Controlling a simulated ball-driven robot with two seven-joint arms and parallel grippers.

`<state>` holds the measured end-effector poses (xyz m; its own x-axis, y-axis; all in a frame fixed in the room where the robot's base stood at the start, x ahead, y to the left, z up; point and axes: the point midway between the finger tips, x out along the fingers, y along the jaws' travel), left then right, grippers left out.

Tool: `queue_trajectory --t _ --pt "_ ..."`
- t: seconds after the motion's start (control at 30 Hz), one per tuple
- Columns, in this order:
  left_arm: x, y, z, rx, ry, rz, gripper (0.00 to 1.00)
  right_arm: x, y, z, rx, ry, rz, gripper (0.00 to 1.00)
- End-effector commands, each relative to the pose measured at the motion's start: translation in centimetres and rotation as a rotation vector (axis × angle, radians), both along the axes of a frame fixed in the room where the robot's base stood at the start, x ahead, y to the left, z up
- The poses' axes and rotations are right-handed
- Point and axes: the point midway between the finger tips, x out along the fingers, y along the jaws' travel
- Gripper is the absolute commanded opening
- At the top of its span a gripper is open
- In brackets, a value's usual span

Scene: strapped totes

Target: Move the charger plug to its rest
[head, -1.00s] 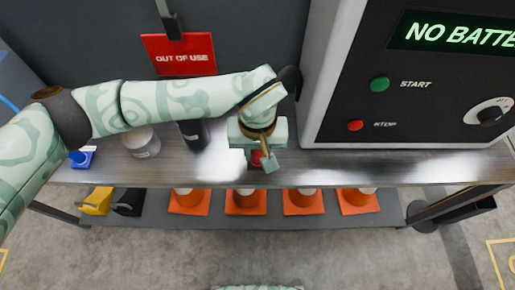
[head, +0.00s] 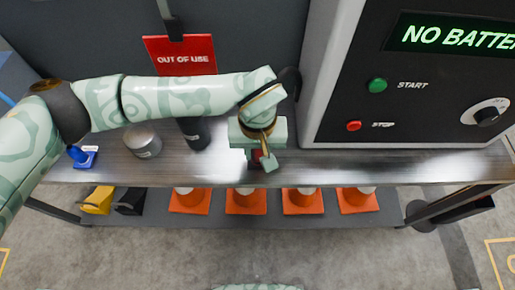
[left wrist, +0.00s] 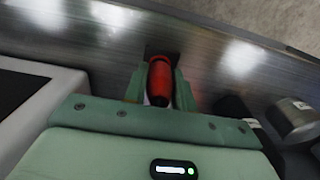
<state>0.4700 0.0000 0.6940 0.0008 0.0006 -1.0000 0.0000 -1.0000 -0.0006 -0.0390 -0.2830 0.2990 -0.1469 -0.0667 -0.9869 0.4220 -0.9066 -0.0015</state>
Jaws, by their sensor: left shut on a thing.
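My left gripper (head: 262,163) is low over the front part of the metal bench, just left of the charger cabinet. In the left wrist view its two green fingers (left wrist: 159,88) are closed on the sides of a red, rounded piece, likely the charger plug (left wrist: 159,80). Only a little of this red piece (head: 256,155) shows between the fingers in the head view. The gap between it and the bench top cannot be judged. I cannot pick out the plug's rest for sure. My right gripper is not in view.
The charger cabinet (head: 335,95) stands on the bench (head: 330,165) at right, its screen reading "NO BATTE...". A grey tin (head: 143,143), a black cylinder (head: 195,134) and a blue item (head: 84,158) stand left. A red sign (head: 180,56) hangs behind. Orange cones (head: 246,203) are below.

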Motion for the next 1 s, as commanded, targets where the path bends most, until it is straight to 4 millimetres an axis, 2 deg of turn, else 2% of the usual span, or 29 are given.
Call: queue_trajectory --t 0.47,0.9,0.93,1.0 --pt "0.0 0.0 -0.4 0.000 0.001 0.000 0.00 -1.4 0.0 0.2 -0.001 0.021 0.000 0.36" --pt "0.0 0.0 -1.3 0.000 0.001 0.000 0.00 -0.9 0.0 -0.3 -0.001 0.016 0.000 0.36" --pt "0.0 0.0 -1.2 0.000 0.001 0.000 0.35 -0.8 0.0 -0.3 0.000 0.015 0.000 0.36" --pt "0.0 0.0 -1.2 0.000 0.001 0.000 0.52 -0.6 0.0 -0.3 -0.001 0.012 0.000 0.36"
